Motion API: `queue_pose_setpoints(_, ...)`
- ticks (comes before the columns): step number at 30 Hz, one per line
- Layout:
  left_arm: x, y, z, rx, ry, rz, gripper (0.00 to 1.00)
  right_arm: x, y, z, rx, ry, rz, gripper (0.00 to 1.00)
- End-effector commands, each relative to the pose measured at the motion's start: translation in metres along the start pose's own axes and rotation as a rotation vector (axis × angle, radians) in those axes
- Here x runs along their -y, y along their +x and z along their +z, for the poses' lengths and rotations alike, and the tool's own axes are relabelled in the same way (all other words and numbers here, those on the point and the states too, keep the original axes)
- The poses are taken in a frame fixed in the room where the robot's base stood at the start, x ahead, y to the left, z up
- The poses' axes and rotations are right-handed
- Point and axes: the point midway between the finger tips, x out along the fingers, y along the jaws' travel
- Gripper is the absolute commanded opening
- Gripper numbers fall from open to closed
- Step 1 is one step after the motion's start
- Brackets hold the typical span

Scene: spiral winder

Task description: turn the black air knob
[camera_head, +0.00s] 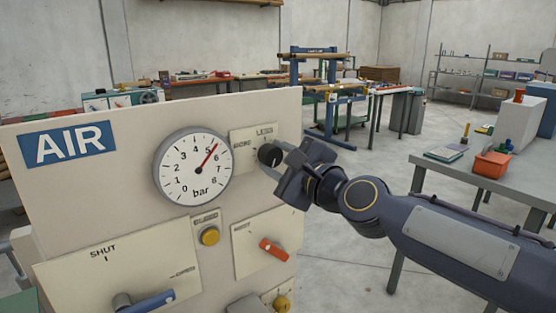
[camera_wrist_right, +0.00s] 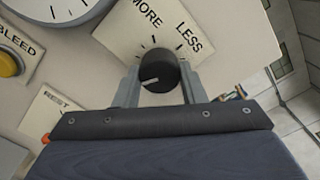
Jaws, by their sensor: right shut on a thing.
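The black air knob (camera_head: 268,154) sits on a cream plate marked MORE and LESS, at the upper right of the AIR panel. In the right wrist view the knob (camera_wrist_right: 159,72) stands between my two grey fingers, with a pale pointer line facing the lower left. My right gripper (camera_head: 275,158) comes from the right and is shut on the knob. It also shows in the right wrist view (camera_wrist_right: 160,88). The pressure gauge (camera_head: 193,166) left of the knob has a red needle pointing to the upper right, between 5 and 6 bar. My left gripper is not in view.
Below the gauge is a yellow BLEED button (camera_head: 210,235). A red-orange lever (camera_head: 273,249) lies below the knob, and a blue handle (camera_head: 146,302) is at the lower left. A grey table (camera_head: 462,178) with an orange bin (camera_head: 491,164) stands to the right.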

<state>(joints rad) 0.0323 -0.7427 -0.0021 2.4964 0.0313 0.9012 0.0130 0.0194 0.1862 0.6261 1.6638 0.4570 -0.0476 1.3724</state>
Motion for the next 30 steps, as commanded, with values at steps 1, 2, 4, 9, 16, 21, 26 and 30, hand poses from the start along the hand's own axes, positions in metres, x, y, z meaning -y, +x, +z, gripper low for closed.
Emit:
queue_pose_setpoints(1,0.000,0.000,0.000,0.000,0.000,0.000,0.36,-0.002,0.000,0.000,0.000,0.000,0.004,0.14)
queue_pose_setpoints(2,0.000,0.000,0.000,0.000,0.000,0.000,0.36,-0.002,0.000,0.000,0.000,0.000,0.004,0.14)
queue_pose_setpoints(4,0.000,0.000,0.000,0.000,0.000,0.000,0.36,-0.002,0.000,0.000,0.000,-0.001,0.004,0.14)
queue_pose_setpoints(9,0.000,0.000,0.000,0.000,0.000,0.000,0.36,-0.001,0.000,0.000,0.000,-0.001,0.002,0.58)
queue_pose_setpoints(16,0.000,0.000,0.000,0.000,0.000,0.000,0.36,0.000,0.000,0.000,0.000,-0.002,0.001,0.59)
queue_pose_setpoints(21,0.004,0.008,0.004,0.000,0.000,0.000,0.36,-0.001,-0.010,-0.003,-0.002,-0.003,-0.004,0.59)
queue_pose_setpoints(26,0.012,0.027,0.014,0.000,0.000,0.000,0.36,-0.004,-0.037,-0.006,-0.004,-0.005,-0.006,0.59)
queue_pose_setpoints(30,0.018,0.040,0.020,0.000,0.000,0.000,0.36,-0.004,-0.059,-0.004,-0.002,-0.005,-0.004,0.59)
